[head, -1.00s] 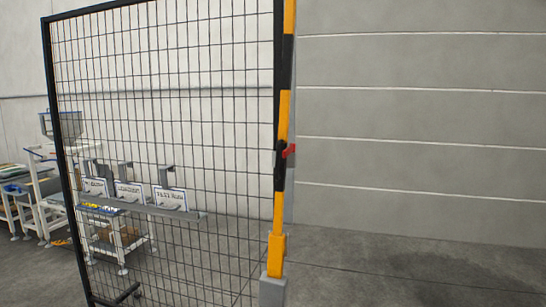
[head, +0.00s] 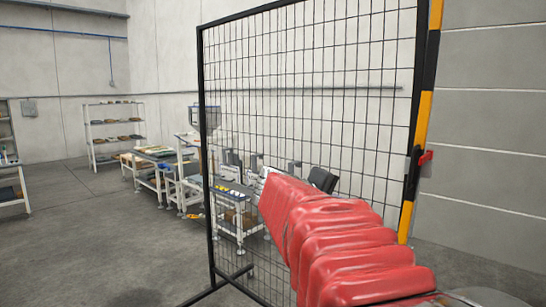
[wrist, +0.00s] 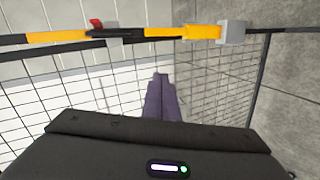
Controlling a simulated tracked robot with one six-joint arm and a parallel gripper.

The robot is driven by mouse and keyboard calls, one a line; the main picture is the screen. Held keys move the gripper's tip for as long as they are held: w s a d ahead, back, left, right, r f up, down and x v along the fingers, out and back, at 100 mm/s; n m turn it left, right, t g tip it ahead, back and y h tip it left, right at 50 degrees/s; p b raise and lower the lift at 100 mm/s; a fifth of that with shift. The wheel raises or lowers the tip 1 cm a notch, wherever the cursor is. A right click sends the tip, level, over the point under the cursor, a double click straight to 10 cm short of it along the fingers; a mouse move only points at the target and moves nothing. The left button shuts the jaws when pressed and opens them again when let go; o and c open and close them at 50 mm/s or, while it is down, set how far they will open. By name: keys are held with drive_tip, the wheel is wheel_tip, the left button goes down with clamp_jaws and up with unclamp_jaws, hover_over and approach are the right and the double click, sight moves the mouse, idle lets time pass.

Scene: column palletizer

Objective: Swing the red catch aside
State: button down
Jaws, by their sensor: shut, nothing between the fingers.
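The red catch (head: 425,158) sits on a black section of a yellow-and-black striped bar (head: 424,105), at the right edge of the mesh panel in the head view. In the wrist view the catch (wrist: 96,23) is small, at the upper left on the same bar (wrist: 165,32). My gripper (wrist: 161,78) shows in the wrist view as two dark fingers together, with nothing between them. It is apart from the catch, which lies beyond the fingertips and to the left. In the head view my red-covered arm hides the lower part of the mesh.
A black-framed mesh panel (head: 203,105) stands in front of me. Benches (head: 150,158) and a shelf rack (head: 113,128) stand behind it to the left. A grey block (wrist: 232,32) sits at the bar's end in the wrist view. The floor at left is open.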

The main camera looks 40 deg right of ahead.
drive_tip(key=d+r+g+h, duration=0.1)
drive_tip(key=d+r+h, duration=0.1)
drive_tip(key=d+r, duration=0.2)
drive_tip(key=s+d+r+g+h, duration=0.1)
drive_tip(key=d+r, duration=0.3)
drive_tip(key=d, duration=0.6)
drive_tip(key=shift+d+g+h, duration=0.2)
drive_tip(key=shift+g+h, duration=0.2)
drive_tip(key=shift+h, duration=0.3)
drive_tip(key=shift+d, duration=0.1)
approach(425, 158)
drive_tip(key=w+d, duration=0.4)
drive_tip(key=w, duration=0.1)
drive_tip(key=s, duration=0.3)
drive_tip(key=shift+s+d+f, duration=0.25)
drive_tip(key=shift+s, duration=0.05)
drive_tip(key=shift+s, duration=0.2)
